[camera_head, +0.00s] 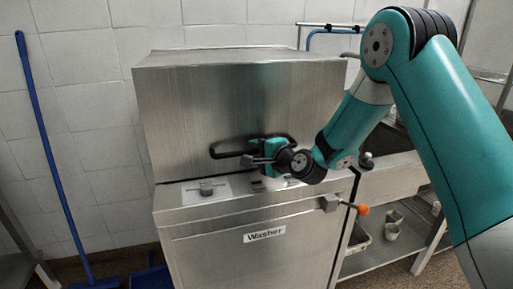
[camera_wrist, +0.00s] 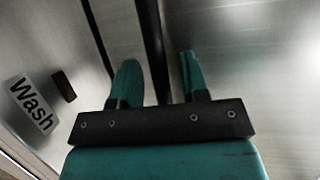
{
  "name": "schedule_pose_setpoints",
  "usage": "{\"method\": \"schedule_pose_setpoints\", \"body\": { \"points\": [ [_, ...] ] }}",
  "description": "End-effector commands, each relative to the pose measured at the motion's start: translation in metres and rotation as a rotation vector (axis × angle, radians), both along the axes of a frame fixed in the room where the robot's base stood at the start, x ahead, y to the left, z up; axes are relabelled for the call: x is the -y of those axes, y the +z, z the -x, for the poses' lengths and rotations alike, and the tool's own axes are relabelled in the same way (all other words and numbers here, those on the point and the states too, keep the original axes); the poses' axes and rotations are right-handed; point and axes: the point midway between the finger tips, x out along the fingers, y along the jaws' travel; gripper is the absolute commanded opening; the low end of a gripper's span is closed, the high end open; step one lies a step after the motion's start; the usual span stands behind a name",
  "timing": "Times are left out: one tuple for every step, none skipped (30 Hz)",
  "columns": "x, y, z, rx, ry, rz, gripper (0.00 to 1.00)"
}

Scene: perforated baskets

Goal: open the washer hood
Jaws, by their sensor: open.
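The washer hood (camera_head: 195,108) is a large brushed-metal box on top of the washer, and it looks down, with only a dark seam above the washer body (camera_head: 205,250). A black bar handle (camera_head: 222,155) runs across the lower front of the hood. My gripper (camera_head: 250,159) is at the middle of the handle and hides part of it. In the wrist view, my open gripper (camera_wrist: 160,65) has a teal finger on each side of the dark handle bar (camera_wrist: 152,40). The bar lies between the fingers, with gaps visible; contact cannot be told.
An orange-tipped lever (camera_head: 362,210) sticks out at the right front. A metal sink table (camera_head: 395,175) stands to the right. A blue-handled broom (camera_head: 50,150) leans against the tiled wall at the left.

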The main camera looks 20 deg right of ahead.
Motion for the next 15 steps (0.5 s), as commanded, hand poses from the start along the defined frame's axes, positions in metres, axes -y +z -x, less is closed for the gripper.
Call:
{"method": "schedule_pose_setpoints", "body": {
  "points": [
    [-0.001,0.0002,-0.0022,0.001,0.0,0.001,0.41],
    [-0.0013,-0.0001,-0.0029,0.001,0.0,0.001,0.41],
    [-0.0015,-0.0003,-0.0034,0.001,0.0,0.001,0.41],
    [-0.0016,-0.0004,-0.0036,0.001,0.0,0.001,0.41],
    [-0.0016,-0.0005,-0.0036,0.001,0.0,0.0,0.41],
    [-0.0016,-0.0006,-0.0036,0.001,0.0,0.0,0.41],
    [-0.0015,-0.0006,-0.0036,0.0,0.0,0.0,0.41],
    [-0.0015,-0.0006,-0.0036,0.0,0.0,0.0,0.41],
    [-0.0015,-0.0006,-0.0035,0.0,0.0,0.0,0.41],
    [-0.0015,-0.0006,-0.0035,0.0,0.0,0.0,0.39],
    [-0.0015,-0.0006,-0.0035,0.0,0.0,0.0,0.32],
    [-0.0014,-0.0006,-0.0034,0.0,0.0,0.0,0.23],
    [-0.0014,-0.0006,-0.0034,0.0,0.0,0.0,0.16],
    [-0.0014,-0.0006,-0.0034,0.0,0.0,0.0,0.09],
    [-0.0014,-0.0005,-0.0033,0.0,0.0,0.0,0.0]
  ]
}}
